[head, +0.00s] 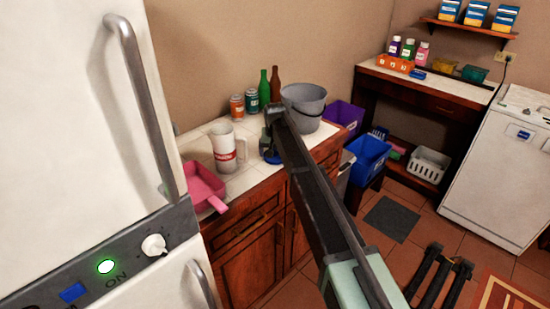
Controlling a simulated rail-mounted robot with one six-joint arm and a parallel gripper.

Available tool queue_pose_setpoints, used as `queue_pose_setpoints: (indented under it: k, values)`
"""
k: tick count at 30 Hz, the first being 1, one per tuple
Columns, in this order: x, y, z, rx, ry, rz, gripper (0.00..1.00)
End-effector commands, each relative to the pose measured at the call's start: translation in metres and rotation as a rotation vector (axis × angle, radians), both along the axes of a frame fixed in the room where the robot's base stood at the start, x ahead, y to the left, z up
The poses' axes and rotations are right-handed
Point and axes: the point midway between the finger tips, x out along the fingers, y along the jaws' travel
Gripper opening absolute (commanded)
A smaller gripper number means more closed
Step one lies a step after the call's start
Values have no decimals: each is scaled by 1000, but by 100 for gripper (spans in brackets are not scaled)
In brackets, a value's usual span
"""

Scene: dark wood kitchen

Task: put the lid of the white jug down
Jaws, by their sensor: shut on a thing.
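The white jug (224,150) stands upright on the tiled counter, with a red and white band and its handle to the right. My gripper (268,147) points down just right of the jug, apart from it. It is shut on a small dark blue round thing (272,158), which looks like the lid. The lid is low over the counter; I cannot tell whether it touches the tiles. My fingers are small and dark here, and my arm hides part of the counter behind.
A pink dustpan-like tray (204,186) lies at the counter's left front. An orange can (237,106), a green can (252,101), a green bottle (264,88), a brown bottle (276,88) and a grey bucket (304,106) stand behind. Bare tiles (250,178) lie in front of the jug.

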Motion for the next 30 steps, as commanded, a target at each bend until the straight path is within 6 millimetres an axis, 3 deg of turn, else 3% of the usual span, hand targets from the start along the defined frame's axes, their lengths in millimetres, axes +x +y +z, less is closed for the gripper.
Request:
queue_pose_setpoints:
  k: [7,8,9,17,23,30]
  values:
    - [0,0,-3,0,0,0,70]
    - [0,0,-2,0,0,0,96]
    - [0,0,-1,0,0,0,100]
    - [0,0,2,0,0,0,100]
    - [-4,0,34,0,0,0,100]
    - [-13,-1,99,0,0,0,100]
